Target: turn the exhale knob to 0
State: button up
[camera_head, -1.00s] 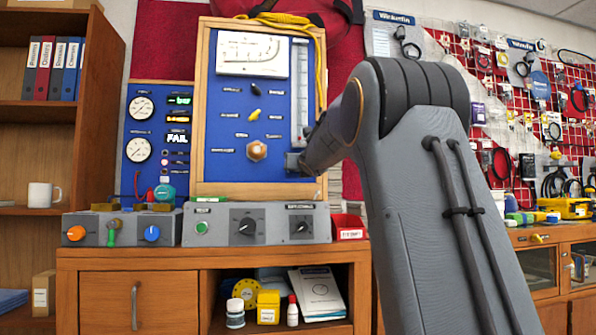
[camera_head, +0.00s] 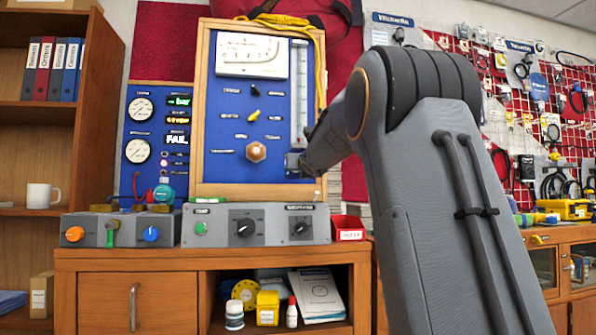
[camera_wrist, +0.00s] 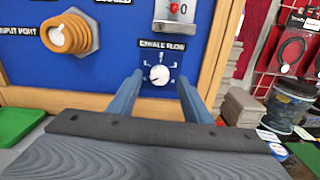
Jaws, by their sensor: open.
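The exhale knob (camera_wrist: 159,75) is a small white round dial under the "EXHALE FLOW" label, low on the blue panel (camera_wrist: 110,68), with small marks around it. I cannot read its setting clearly. My gripper (camera_wrist: 160,80) is open, its two blue fingers pointing at the panel. In the wrist view the knob shows between the fingertips; I cannot tell whether they touch it. In the head view my gripper (camera_head: 294,161) is at the panel's lower right corner, and the knob is hidden there.
A brass hex input port (camera_wrist: 70,35) sticks out of the panel on the left. A wooden frame (camera_wrist: 224,60) borders the panel. Below it, a grey control box (camera_head: 270,225) and a red bin (camera_head: 347,228) stand on the wooden bench (camera_head: 215,253).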

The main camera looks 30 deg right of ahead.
jog(key=b+v, duration=0.1)
jog(key=v, duration=0.5)
jog(key=shift+s, duration=0.2)
